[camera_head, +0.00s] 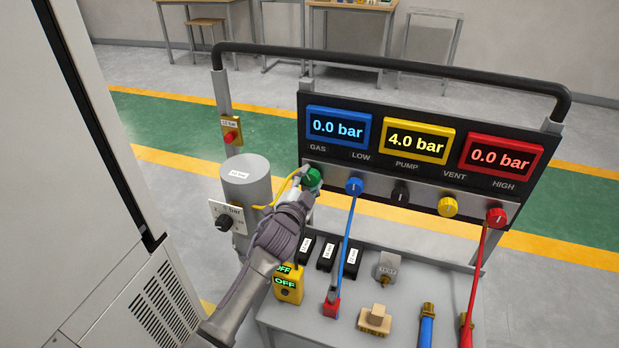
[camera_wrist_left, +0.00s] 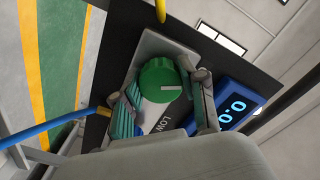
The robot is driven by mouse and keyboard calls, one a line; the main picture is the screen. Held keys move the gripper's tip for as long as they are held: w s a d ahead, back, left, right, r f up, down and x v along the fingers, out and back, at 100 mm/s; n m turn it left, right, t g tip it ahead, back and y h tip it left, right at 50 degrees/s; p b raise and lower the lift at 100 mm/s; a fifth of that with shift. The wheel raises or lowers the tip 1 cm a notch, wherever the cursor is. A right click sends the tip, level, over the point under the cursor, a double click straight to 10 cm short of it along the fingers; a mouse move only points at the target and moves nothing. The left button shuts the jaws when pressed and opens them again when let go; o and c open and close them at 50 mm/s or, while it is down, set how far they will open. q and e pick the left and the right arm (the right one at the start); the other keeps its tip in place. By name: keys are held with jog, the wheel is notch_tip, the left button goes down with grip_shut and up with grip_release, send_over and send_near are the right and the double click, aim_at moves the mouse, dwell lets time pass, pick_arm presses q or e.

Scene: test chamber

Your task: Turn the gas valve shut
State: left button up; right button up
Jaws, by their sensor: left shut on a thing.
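The gas valve is a green knob (camera_head: 312,178) at the left end of the panel's knob row, below the blue gas display (camera_head: 338,127), which reads 0.0 bar. My left gripper (camera_head: 309,188) reaches it from the lower left and partly covers it. In the left wrist view, the green knob (camera_wrist_left: 158,80) sits between the two fingers of my left gripper (camera_wrist_left: 167,90), which is shut on it. A white mark on the knob's face points right in that view. My right gripper is not in view.
A blue knob (camera_head: 353,187) with a blue hose stands close right of the green one, then black, yellow and red knobs. A grey cylinder (camera_head: 245,180) and a yellow OFF box (camera_head: 288,285) flank my left arm. A tall grey cabinet (camera_head: 70,150) fills the left.

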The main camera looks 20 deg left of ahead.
pick_arm(q)
jog(key=m, duration=0.5)
jog(key=shift+r+p, duration=0.1)
jog(key=shift+p, duration=0.25)
jog(key=shift+m, duration=0.4)
jog(key=o, duration=1.1)
jog(key=shift+o, duration=0.2)
jog(key=shift+s, duration=0.2)
jog(key=s, duration=1.1)
jog(key=shift+s+a, duration=0.25)
jog(key=shift+s, duration=0.05)
